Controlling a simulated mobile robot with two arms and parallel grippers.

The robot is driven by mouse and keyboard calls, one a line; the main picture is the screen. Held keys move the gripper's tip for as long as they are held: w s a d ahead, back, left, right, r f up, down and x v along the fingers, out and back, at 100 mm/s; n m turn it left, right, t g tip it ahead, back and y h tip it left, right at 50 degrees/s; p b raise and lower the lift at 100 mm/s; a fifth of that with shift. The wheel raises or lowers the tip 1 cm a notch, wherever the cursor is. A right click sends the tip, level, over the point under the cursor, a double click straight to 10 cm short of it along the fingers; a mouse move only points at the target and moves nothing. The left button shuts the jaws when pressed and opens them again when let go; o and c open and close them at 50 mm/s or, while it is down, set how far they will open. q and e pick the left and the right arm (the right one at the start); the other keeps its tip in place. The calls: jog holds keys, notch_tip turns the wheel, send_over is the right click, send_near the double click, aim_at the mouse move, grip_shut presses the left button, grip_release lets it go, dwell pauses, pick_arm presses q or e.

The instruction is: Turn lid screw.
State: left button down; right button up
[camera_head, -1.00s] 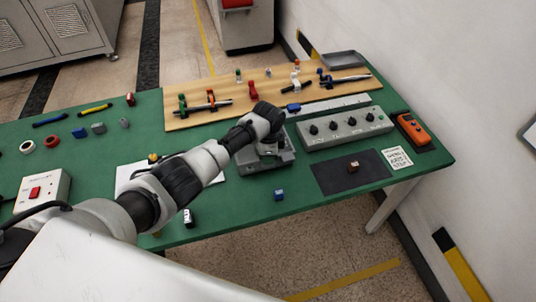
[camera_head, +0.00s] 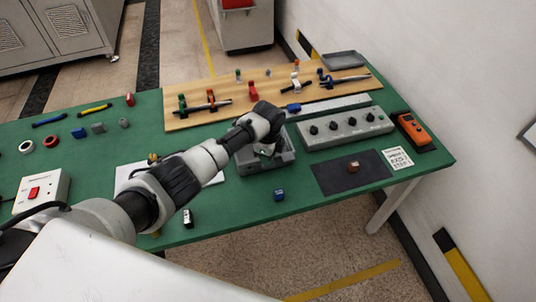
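A grey box-like fixture (camera_head: 281,161) sits on the green table near the middle. My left arm reaches in from the lower left, and its wrist bends down over this fixture. My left gripper (camera_head: 267,151) points down at the fixture's top, partly hidden behind the dark wrist. Its fingertips are too small and covered to show whether they are open or shut. I cannot make out the lid screw; the wrist and gripper cover that area. My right gripper is not in view.
A grey control box (camera_head: 345,127) with several black knobs stands right of the fixture. A dark mat (camera_head: 335,181) with a small brown block is at the front right. A small blue block (camera_head: 279,195) lies in front. A wooden board (camera_head: 210,97) with clamps is behind.

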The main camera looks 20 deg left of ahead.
pick_arm(q)
jog(key=c, duration=1)
grip_release()
jog(key=shift+o, duration=0.2)
notch_tip(320, 180, up, 11)
jog(key=b, duration=0.1)
jog(key=shift+f, duration=0.2)
